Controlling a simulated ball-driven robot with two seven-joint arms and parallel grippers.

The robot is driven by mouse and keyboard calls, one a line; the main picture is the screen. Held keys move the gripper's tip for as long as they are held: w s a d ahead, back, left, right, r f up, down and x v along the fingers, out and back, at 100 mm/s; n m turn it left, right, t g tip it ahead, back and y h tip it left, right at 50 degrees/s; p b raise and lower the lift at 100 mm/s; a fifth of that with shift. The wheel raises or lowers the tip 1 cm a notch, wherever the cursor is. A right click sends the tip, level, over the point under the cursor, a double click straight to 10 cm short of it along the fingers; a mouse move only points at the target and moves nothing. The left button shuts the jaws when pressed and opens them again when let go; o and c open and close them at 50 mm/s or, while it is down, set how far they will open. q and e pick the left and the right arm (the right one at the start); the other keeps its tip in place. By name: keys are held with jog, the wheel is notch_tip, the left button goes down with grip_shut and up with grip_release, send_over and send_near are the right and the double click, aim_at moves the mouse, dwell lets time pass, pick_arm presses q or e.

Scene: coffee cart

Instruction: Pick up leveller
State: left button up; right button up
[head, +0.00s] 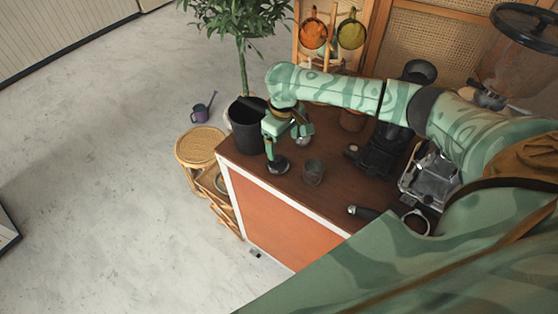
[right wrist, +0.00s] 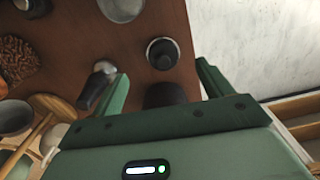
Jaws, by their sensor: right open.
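The leveller (head: 278,165), a small round black piece, stands on the brown counter near its left edge. In the right wrist view the leveller (right wrist: 162,53) shows a dark top and a pale metal rim, just beyond and between the fingertips. My right gripper (head: 283,148) is open and empty, pointing down close over the leveller. In the right wrist view its two green fingers (right wrist: 162,70) are spread apart. I cannot tell whether either finger touches the leveller. My left gripper is not in view.
A black bin (head: 247,135) is behind the gripper. A grey cup (head: 313,172), a portafilter (head: 365,213) and a grinder (head: 380,155) are to the right. The counter (head: 250,167) ends just left of the leveller.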

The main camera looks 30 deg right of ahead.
aim_at(278, 157)
jog(key=f, duration=0.1)
jog(key=w+f, duration=0.1)
jog(key=f, duration=0.1)
jog(key=w+f, duration=0.1)
jog(key=shift+a+f+b, duration=0.2)
jog(key=shift+a+b, duration=0.05)
jog(key=shift+b, duration=0.15)
jog(key=shift+s+f, duration=0.1)
jog(key=shift+s, duration=0.1)
notch_tip(278, 157, down, 5)
jog(key=shift+w+a+r+b, duration=0.1)
jog(key=shift+w+a+b, duration=0.05)
jog(key=shift+b, duration=1.1)
jog(key=shift+r, duration=0.1)
jog(key=shift+c, duration=0.9)
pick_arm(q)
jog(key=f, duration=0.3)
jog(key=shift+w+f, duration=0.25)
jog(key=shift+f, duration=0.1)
pick_arm(e)
jog(key=c, duration=1)
